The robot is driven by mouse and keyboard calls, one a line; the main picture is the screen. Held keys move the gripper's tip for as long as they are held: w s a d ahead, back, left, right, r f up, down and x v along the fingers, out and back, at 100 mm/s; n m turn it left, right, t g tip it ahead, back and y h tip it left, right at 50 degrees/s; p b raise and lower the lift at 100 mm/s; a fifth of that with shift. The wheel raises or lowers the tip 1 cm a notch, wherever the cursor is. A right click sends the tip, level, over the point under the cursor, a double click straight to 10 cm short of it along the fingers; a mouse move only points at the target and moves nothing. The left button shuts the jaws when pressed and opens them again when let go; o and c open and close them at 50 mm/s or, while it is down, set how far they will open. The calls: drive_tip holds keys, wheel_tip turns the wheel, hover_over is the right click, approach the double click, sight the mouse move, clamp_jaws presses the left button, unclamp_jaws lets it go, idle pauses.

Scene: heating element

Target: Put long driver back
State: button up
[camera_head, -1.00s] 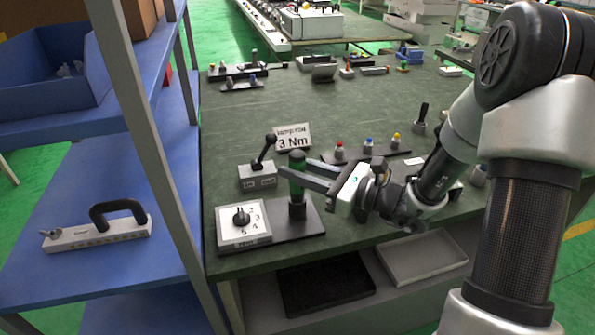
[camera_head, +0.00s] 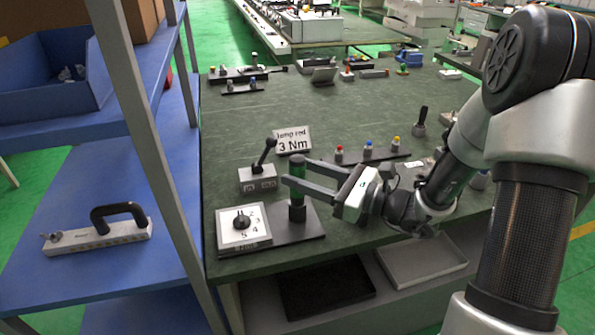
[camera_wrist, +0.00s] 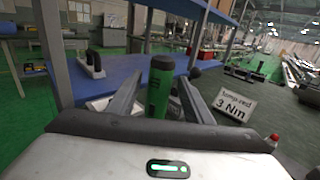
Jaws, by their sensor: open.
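The long driver (camera_head: 297,190) has a green and dark handle and stands upright on the dark base of a fixture (camera_head: 300,224) at the table's near left corner. A white dial plate (camera_head: 243,226) with numbers is on the same base. My gripper (camera_head: 293,172) is open, its fingers level, one on either side of the driver's handle. In the wrist view the driver (camera_wrist: 160,86) stands between the two spread fingers, with visible gaps. The driver's lower end is hidden from view.
A lever box (camera_head: 257,178) and a "3 Nm" sign (camera_head: 292,140) stand just behind. A strip with coloured knobs (camera_head: 370,152) lies to the right. A blue shelf (camera_head: 100,205) and its upright post (camera_head: 165,170) are close on the left.

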drive_tip(key=v, duration=1)
drive_tip(key=shift+d+p, duration=0.25)
drive_tip(key=shift+p, duration=0.2)
drive_tip(key=shift+s, duration=0.1)
